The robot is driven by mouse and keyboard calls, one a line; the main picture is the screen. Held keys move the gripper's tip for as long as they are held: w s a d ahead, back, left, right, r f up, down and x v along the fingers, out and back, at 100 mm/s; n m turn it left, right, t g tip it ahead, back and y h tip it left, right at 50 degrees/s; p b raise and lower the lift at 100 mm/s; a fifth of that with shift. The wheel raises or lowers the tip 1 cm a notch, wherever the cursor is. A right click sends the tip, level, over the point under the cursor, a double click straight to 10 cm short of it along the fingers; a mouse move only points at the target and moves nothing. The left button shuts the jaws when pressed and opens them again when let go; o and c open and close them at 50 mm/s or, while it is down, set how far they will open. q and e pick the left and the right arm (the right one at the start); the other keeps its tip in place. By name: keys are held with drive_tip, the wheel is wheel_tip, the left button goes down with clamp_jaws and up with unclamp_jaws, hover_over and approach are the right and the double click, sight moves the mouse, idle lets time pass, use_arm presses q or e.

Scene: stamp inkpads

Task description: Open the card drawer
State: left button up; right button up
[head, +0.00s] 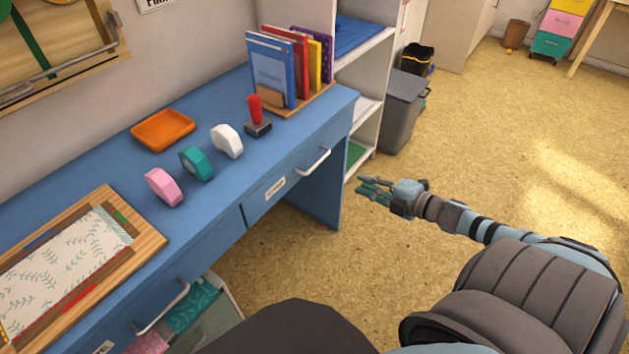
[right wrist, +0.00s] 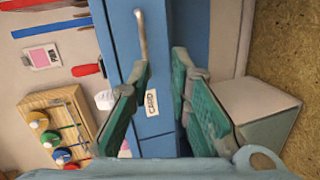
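The card drawer (head: 290,178) is the right drawer in the front of the blue desk. It looks shut, its face flush with the desk. It has a silver bar handle (head: 313,161) and a small label (head: 275,188). In the right wrist view the label (right wrist: 152,103) reads CARD, and the handle (right wrist: 140,35) stands beyond it, near the top. My right gripper (head: 369,190) is open and empty, to the right of the drawer in the head view and apart from the handle. Its teal fingers (right wrist: 161,68) point toward the drawer front. My left gripper is out of view.
On the desk (head: 100,207) are an orange tray (head: 163,130), pink, teal and white tape rolls, a red-handled stamp (head: 256,115) and a book rack. A second drawer handle (head: 162,308) is lower left. A grey bin (head: 402,110) stands behind. Floor around my right gripper is clear.

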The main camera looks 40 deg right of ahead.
drive_tip(key=w+a+r+n+y+b, duration=0.1)
drive_tip(key=w+a+r+n+y, duration=0.1)
drive_tip(key=a, duration=0.1)
use_arm(q)
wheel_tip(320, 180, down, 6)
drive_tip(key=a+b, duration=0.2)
drive_tip(key=b, duration=0.2)
use_arm(e)
drive_tip(key=b, duration=0.2)
approach(315, 164)
drive_tip(key=w+f, duration=0.1)
drive_tip(key=w, duration=0.1)
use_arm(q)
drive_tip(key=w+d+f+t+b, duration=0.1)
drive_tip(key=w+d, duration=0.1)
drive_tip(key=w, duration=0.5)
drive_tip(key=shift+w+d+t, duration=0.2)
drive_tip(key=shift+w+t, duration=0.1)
use_arm(e)
drive_tip(key=x, duration=0.8)
drive_tip(key=shift+a, duration=0.3)
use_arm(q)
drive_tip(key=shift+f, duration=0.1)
use_arm(e)
clamp_jaws()
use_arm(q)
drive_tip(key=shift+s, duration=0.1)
